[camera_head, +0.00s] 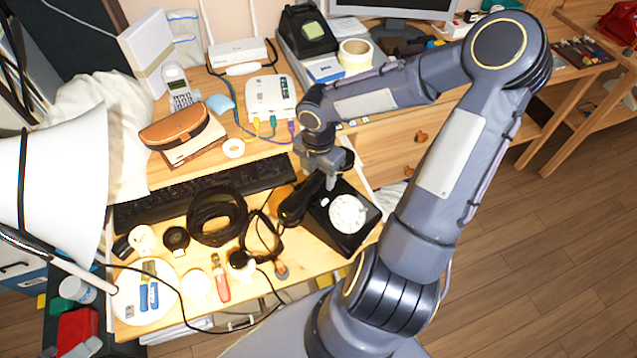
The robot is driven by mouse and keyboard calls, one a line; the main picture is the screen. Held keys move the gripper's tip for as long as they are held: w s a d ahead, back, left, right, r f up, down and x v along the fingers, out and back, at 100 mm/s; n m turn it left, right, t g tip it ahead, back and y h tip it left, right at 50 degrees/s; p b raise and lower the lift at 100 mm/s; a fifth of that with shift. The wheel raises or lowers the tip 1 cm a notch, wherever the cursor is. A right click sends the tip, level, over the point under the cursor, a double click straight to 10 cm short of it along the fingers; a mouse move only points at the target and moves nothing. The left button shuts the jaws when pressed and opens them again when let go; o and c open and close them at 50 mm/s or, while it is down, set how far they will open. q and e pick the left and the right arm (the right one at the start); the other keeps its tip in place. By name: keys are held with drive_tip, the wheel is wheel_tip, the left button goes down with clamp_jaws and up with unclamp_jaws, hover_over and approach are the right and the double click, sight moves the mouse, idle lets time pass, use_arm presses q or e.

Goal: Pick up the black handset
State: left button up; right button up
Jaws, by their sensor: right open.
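A black dial phone (350,238) with a white round dial stands near the right front corner of the wooden desk. Its black handset (297,205) shows at the phone's left side, slanting from lower left to upper right. My right gripper (328,180) points down over the upper end of the handset, at the back of the phone. It is open. The arm partly hides the spot, so I cannot tell whether the fingers touch the handset. My left gripper is not in view.
A black keyboard (205,194), a coiled black cable (217,217) and small tools crowd the desk left of the phone. A white router (271,95) and a cordless phone (180,90) stand behind. A white lampshade (60,190) fills the left. Open floor lies right.

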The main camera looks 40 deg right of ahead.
wheel_tip(320, 180, down, 2)
drive_tip(key=shift+f, duration=0.15)
